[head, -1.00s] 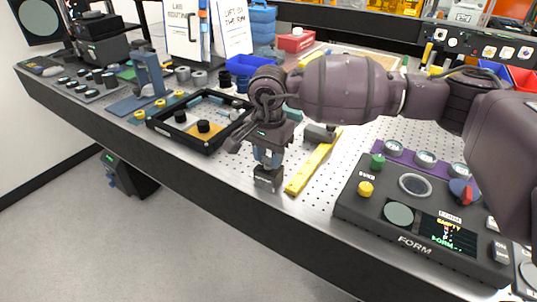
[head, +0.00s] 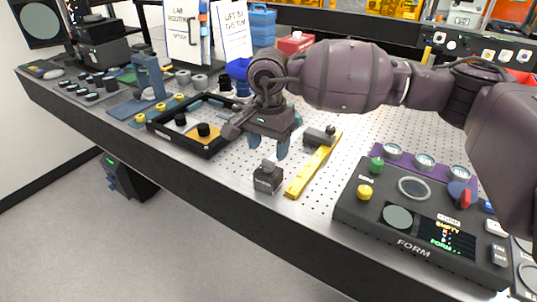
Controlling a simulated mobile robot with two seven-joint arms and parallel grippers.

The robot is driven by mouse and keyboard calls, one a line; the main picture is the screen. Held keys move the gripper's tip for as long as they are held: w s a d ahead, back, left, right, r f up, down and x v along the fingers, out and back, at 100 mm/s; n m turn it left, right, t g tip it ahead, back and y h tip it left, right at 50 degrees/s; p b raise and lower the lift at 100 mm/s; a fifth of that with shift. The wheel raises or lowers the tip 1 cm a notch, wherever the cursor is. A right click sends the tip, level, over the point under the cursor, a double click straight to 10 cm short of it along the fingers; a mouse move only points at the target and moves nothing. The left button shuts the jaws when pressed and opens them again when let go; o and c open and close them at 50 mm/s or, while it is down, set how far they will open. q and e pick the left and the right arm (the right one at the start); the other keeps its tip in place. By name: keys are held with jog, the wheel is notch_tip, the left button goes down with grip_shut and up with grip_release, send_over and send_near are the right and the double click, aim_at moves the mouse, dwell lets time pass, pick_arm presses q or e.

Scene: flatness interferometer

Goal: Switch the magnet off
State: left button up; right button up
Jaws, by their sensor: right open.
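A small dark block with a grey lever or knob on top (head: 267,178) stands upright at the front edge of the perforated bench, left of a yellow bar; it looks like a magnetic base, and I cannot read its switch position. My right gripper (head: 268,150) is just above it, blue fingers pointing down, open and empty, apart from the block. Another dark block with a small knob (head: 320,137) lies behind, at the yellow bar (head: 312,172). I cannot tell which block is the magnet. My left gripper is out of view.
A dark console marked FORM (head: 415,212) stands to the right, with buttons and a lit screen. A black-rimmed tray (head: 178,143) with dark knobs is to the left. The bench's front edge is close to the dark block.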

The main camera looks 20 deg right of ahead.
aim_at(268, 161)
notch_tip(268, 161, up, 7)
dwell(0.3)
dwell(0.5)
